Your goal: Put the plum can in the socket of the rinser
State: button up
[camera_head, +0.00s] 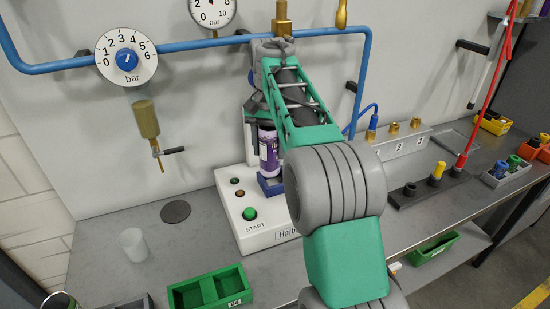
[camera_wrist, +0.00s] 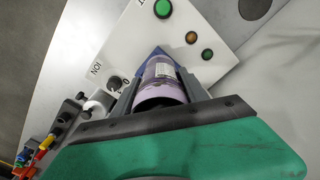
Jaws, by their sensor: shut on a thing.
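The plum can (camera_head: 268,152), purple with a pale label, is upright at the white machine with the START button (camera_head: 250,213). It stands in or just above a blue socket (camera_head: 270,185) on that machine; I cannot tell if it is fully seated. In the wrist view the can (camera_wrist: 160,92) is between the two dark fingers of my gripper (camera_wrist: 161,84), which is shut on it. The blue socket (camera_wrist: 157,52) shows just beyond the can. In the head view my arm hides the gripper's fingers and the can's right side.
A blue pipe (camera_head: 190,44) with a gauge (camera_head: 126,57) and a brass valve (camera_head: 146,120) runs along the wall. A translucent cup (camera_head: 134,245), a dark disc (camera_head: 175,211) and a green bin (camera_head: 208,290) are at left. Bins and a dark rack (camera_head: 425,188) are at right.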

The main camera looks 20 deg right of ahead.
aim_at(275, 161)
jog(key=f, duration=0.1)
jog(key=w+d+f, duration=0.1)
jog(key=d+f, duration=0.1)
jog(key=shift+w+d+f, duration=0.15)
jog(key=shift+w+f, duration=0.1)
jog(key=shift+w, duration=0.15)
notch_tip(275, 161, down, 3)
jog(key=shift+d+r+p, duration=0.1)
jog(key=shift+r+p, duration=0.1)
jog(key=shift+p, duration=0.35)
jog(key=shift+f, duration=0.4)
jog(key=o, duration=1.3)
jog(key=shift+r, duration=0.1)
